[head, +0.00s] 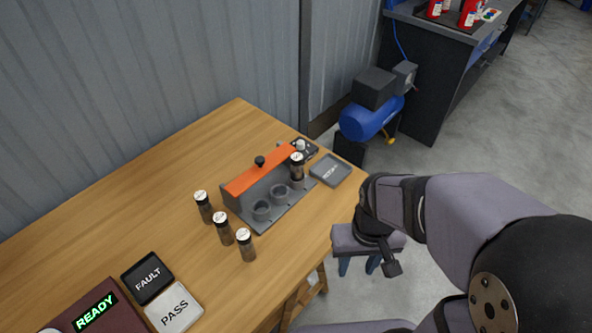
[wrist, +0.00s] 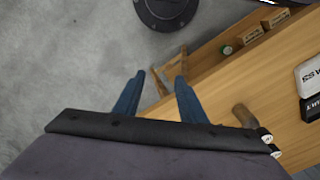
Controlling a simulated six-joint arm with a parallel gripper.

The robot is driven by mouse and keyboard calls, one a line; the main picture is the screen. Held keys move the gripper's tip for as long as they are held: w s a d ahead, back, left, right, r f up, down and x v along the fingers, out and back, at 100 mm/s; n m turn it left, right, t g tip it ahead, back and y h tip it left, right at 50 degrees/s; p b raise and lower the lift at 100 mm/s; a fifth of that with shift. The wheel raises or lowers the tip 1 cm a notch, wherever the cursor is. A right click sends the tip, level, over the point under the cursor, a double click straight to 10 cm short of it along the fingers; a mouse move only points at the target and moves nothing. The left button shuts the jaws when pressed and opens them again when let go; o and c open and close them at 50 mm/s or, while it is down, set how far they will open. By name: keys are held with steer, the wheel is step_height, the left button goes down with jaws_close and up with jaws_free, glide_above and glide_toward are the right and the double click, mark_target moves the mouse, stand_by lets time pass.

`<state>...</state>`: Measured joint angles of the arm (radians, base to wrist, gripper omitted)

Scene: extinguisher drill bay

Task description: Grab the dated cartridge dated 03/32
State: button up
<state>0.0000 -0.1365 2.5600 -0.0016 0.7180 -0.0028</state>
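Three dark cylindrical cartridges with white caps stand upright on the wooden table: a left one (head: 204,208), a middle one (head: 223,230) and a right one (head: 246,246). A fourth cartridge (head: 297,172) stands in the grey holder with an orange top (head: 233,204). The cap markings are too small to read, so I cannot tell which is 03/32. My gripper (head: 358,266) is off the table's right edge, apart from all cartridges. In the wrist view, its two blue fingers (wrist: 160,88) are spread with nothing between them. A brown cartridge (wrist: 243,115) shows there, partly hidden by my gripper body.
A grey tray (head: 330,170) lies right of the holder. FAULT (head: 147,278) and PASS (head: 174,308) pads and a READY box (head: 98,312) are at the front left. A corrugated wall (head: 150,80) rises behind. A blue compressor (head: 370,118) stands beyond the table.

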steer(key=shift+o, duration=0.9)
steer(key=n+t+y+b, duration=0.25)
steer(key=t+b, duration=0.25)
steer(key=t, duration=0.8)
glide_toward(298, 161)
steer(key=x, duration=0.3)
steer(key=shift+p+x, duration=1.1)
steer(key=shift+x, duration=2.45)
steer(key=shift+c, duration=0.4)
jaws_close()
